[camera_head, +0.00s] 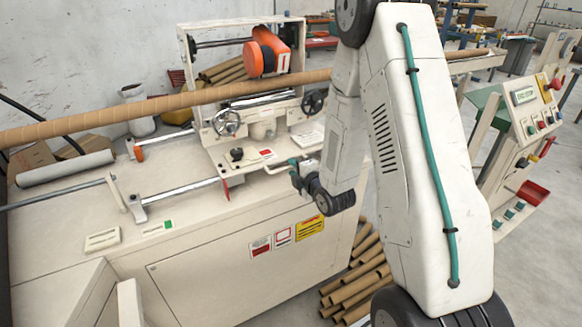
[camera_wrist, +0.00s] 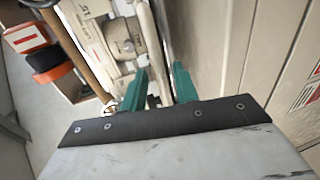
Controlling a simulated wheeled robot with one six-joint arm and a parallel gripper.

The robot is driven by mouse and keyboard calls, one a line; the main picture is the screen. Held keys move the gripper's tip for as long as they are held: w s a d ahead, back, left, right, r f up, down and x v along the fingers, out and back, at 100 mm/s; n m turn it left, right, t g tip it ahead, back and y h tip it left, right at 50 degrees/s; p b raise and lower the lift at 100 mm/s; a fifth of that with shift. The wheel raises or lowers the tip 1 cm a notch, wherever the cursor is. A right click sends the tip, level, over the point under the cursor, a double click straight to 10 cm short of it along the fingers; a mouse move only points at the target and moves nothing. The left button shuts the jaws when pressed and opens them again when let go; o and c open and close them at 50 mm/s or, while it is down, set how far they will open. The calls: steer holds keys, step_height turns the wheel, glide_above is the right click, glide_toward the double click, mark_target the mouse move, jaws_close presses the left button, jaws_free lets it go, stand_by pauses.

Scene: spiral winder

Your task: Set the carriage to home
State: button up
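The white carriage (camera_head: 234,157) sits on two steel rails on the machine bed, with handwheels, a black knob and a red pointer (camera_head: 226,188) at its front left. My gripper (camera_head: 292,165) is at the carriage's front right edge in the head view. In the wrist view its two teal fingers (camera_wrist: 161,70) stand apart, with a pale bar (camera_wrist: 153,42) of the carriage ahead of the gap. I cannot tell whether the fingers touch it. A small label with a green patch (camera_head: 168,224) lies on the bed left of the carriage.
A long brown paper tube (camera_head: 170,105) runs above the bed behind the rails. A bracket (camera_head: 138,210) holds the front rail's (camera_head: 185,190) left end. A control panel (camera_head: 535,110) stands at the right. Loose cardboard tubes (camera_head: 355,285) lie on the floor by the bed.

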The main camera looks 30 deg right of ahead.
steer(key=shift+x, duration=1.3)
jaws_close()
